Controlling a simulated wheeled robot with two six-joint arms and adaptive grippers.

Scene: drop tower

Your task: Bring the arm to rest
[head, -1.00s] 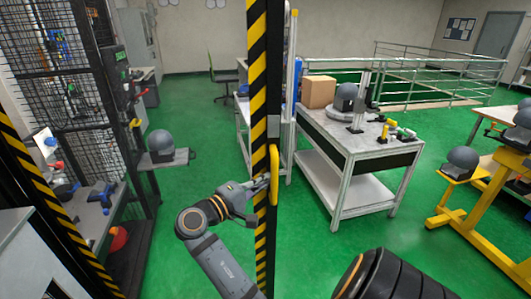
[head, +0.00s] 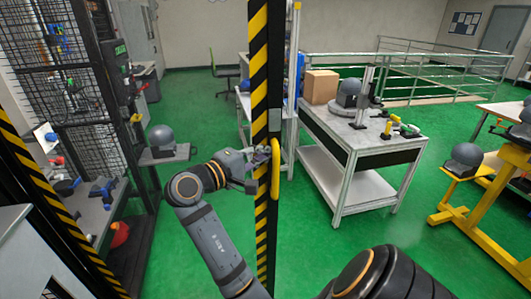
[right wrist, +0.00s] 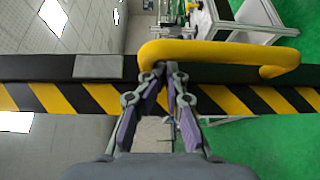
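A yellow handle (head: 275,170) is fixed to a black-and-yellow striped post (head: 258,90) in the middle of the head view. My right gripper (head: 262,154) is at the post, beside the upper part of the handle. In the right wrist view my right gripper (right wrist: 166,70) has its fingertips drawn together, close to one end of the handle (right wrist: 215,49), in front of the striped post (right wrist: 85,98). The fingers look shut with nothing seen between them. Whether the tips touch the handle is unclear. My left gripper is not in view.
A grey workbench (head: 350,148) with a cardboard box (head: 320,87) stands right of the post. A yellow stand (head: 470,205) is at the far right. A black mesh rack (head: 75,110) and a small shelf with a grey dome (head: 161,139) are on the left. Green floor between is clear.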

